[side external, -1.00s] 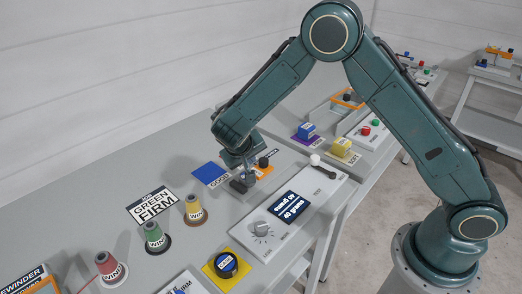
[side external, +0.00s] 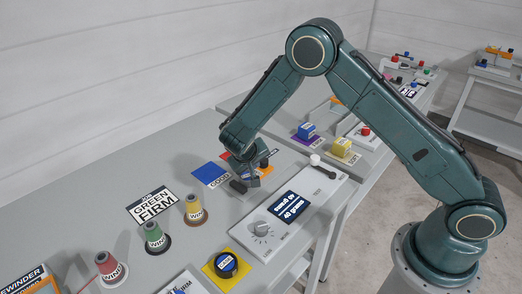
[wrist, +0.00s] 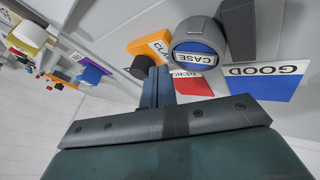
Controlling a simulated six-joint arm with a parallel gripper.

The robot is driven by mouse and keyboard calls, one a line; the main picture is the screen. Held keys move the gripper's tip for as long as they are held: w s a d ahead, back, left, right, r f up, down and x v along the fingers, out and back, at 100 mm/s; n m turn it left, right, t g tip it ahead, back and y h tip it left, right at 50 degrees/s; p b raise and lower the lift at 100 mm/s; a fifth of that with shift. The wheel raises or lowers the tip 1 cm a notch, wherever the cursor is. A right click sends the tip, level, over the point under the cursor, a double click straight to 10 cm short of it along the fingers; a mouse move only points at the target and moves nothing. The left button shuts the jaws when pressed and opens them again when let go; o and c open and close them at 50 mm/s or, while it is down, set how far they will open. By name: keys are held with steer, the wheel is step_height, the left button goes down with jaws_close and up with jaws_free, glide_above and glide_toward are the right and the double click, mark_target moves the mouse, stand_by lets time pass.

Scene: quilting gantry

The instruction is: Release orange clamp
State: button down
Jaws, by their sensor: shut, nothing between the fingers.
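The orange clamp (wrist: 150,46) lies beyond my fingertips in the wrist view, with a black knob (wrist: 143,66) at its near edge. In the side view only part of the orange clamp (side external: 265,168) shows beside my wrist. My gripper (wrist: 158,72) is shut and empty. Its fingertips appear close to the knob; I cannot tell whether they touch it. A grey round case (wrist: 201,42) with a blue CASE label stands to the right of the clamp in the wrist view. My gripper's fingertips are hard to make out in the side view.
A blue GOOD pad (wrist: 265,82) and a red REWORK pad (wrist: 190,83) lie near the case. A white panel with a dial (side external: 261,229), a display (side external: 290,207) and a TEST lever (side external: 315,160) lies in front. Yellow (side external: 194,208), green and red spools stand to the left.

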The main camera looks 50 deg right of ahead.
steer(key=shift+d, duration=2.7)
steer(key=v, duration=1)
steer(key=shift+a, duration=0.2)
steer(key=shift+r, duration=0.1)
